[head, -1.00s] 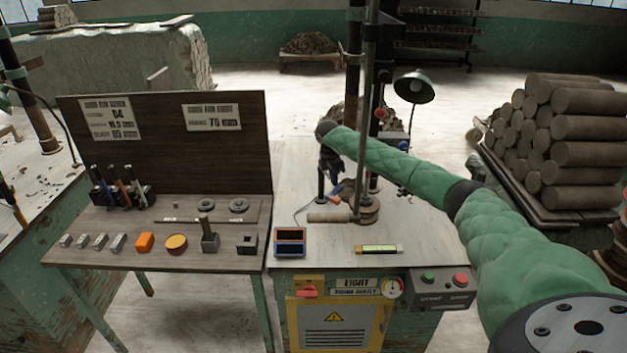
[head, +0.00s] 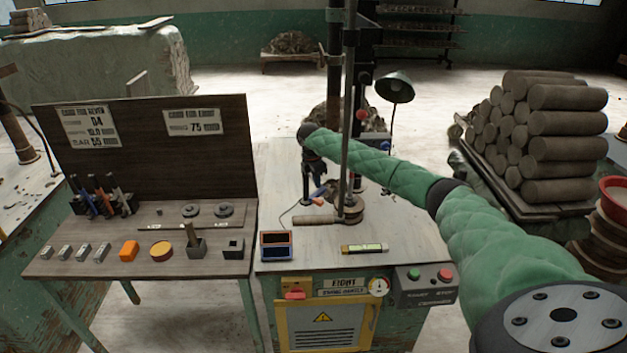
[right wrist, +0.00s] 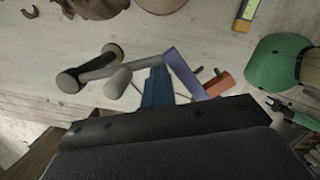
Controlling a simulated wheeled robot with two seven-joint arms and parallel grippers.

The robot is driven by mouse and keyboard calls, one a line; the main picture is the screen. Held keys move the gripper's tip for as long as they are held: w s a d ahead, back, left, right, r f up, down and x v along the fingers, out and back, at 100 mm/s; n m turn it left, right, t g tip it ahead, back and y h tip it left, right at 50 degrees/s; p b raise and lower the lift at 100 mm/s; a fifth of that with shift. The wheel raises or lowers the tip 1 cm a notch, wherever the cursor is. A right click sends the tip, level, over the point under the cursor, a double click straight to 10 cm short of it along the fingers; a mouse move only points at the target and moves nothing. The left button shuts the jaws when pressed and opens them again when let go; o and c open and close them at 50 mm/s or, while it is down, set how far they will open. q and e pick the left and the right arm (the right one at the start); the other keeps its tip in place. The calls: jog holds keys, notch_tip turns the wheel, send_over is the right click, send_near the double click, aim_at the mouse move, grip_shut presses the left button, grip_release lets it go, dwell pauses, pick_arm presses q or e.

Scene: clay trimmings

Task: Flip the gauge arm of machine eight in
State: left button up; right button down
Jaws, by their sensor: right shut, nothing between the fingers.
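Machine eight is the bench with the plate reading EIGHT (head: 347,282), a tall dark post and a round wooden base (head: 350,212). My right gripper (head: 314,176) is shut and empty, pointing down just above and beside the blue and orange piece. Whether it touches is unclear. My left gripper is out of view.
A wooden handle (head: 314,219), a blue-framed box (head: 276,245) and a yellow-green level (head: 364,249) lie on the bench. A lamp (head: 395,88) stands behind my arm. The side table (head: 60,262) holds tools and blocks. Clay logs (head: 560,125) are stacked at right.

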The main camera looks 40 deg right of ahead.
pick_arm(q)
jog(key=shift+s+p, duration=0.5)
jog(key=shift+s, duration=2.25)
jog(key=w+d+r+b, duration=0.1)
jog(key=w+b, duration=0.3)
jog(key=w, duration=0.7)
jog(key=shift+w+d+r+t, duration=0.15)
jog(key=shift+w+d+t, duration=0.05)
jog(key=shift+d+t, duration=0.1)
pick_arm(e)
jog(key=a+r, duration=0.4)
jog(key=r, duration=0.8)
